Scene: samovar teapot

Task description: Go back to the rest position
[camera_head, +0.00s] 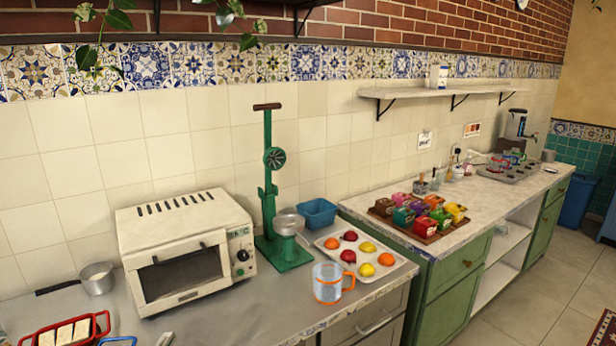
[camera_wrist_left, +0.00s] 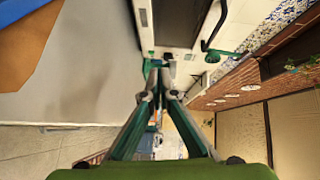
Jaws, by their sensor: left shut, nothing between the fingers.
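My left gripper (camera_wrist_left: 157,78) shows in the left wrist view with its two green-and-grey fingers meeting at the tips. It is shut with nothing between the fingers. In the head view only a small grey piece at the bottom left edge may be its tip. My right gripper is in neither view. No object is in contact with the left fingers as far as I can see.
A cream toaster oven (camera_head: 187,251), a green press (camera_head: 271,190), a fruit tray (camera_head: 360,258) and a glass mug (camera_head: 329,284) stand on the counter. A saucepan (camera_head: 97,279) and a red-handled dish (camera_head: 66,333) are at left.

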